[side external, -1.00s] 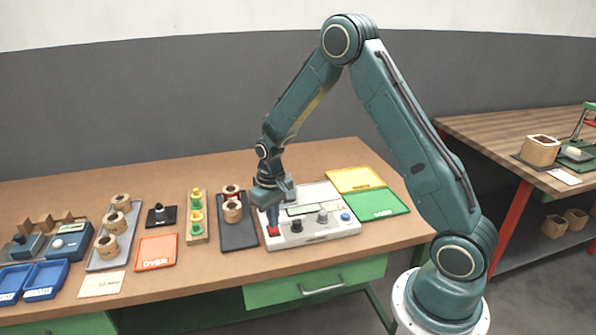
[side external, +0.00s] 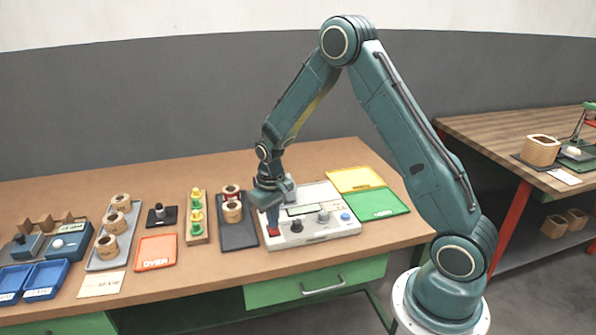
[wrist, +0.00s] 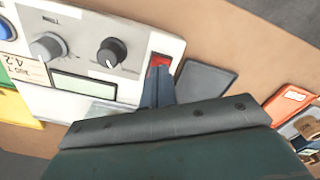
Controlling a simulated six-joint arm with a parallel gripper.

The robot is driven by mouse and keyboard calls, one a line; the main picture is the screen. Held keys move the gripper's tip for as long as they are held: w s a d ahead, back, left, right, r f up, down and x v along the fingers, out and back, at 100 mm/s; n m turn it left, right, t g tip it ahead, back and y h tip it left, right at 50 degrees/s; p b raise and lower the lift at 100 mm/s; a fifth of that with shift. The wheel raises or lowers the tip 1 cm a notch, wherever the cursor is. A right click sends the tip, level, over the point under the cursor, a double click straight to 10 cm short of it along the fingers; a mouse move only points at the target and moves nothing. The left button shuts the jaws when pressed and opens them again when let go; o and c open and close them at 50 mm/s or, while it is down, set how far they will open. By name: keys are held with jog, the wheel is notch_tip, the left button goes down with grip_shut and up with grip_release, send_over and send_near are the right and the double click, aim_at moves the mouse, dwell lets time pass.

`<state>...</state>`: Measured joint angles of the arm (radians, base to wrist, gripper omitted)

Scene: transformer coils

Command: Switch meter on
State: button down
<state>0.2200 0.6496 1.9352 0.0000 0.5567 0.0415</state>
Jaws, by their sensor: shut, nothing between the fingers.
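The meter (side external: 318,235) is a white box on the bench, with a display, a black knob (side external: 296,225), a grey knob (side external: 323,216) and a blue button (side external: 345,216). Its red switch (side external: 273,232) is at the front left corner. In the wrist view the red switch (wrist: 160,62) shows just beyond my fingertips, beside the black knob (wrist: 112,52). My gripper (side external: 273,222) is shut and empty, pointing down at the switch. It also shows in the wrist view (wrist: 158,80). The fingers cover part of the switch, and I cannot tell whether they touch it.
A dark tray (side external: 240,240) with coils stands just left of the meter. Green (side external: 378,204) and yellow (side external: 352,179) trays lie behind it to the right. An orange tray (side external: 156,251) lies further left. The bench strip in front of the meter is clear.

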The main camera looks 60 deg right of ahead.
aim_at(274, 231)
jog(key=shift+f, duration=0.75)
dwell(0.7)
jog(key=shift+r, duration=3.5)
jog(key=s+a+r+t, duration=0.1)
jog(key=s+a+r, duration=0.15)
jog(key=r, duration=0.25)
jog(key=s+a+r+n+t, duration=0.1)
jog(key=s+r, duration=0.3)
jog(key=r, duration=0.1)
jog(key=s+a+r+t, duration=0.1)
jog(key=s+a+r, duration=0.15)
jog(key=r, duration=0.25)
jog(key=s+a+r+n+t, duration=0.1)
jog(key=s+r, duration=0.1)
jog(key=s, duration=0.6)
jog(key=s+a+r+n+t, duration=0.1)
jog(key=s+a+r, duration=0.1)
jog(key=s, duration=0.5)
jog(key=shift+s+a+r+t, duration=0.25)
jog(key=shift+s+r+t, duration=0.1)
jog(key=shift+r, duration=0.4)
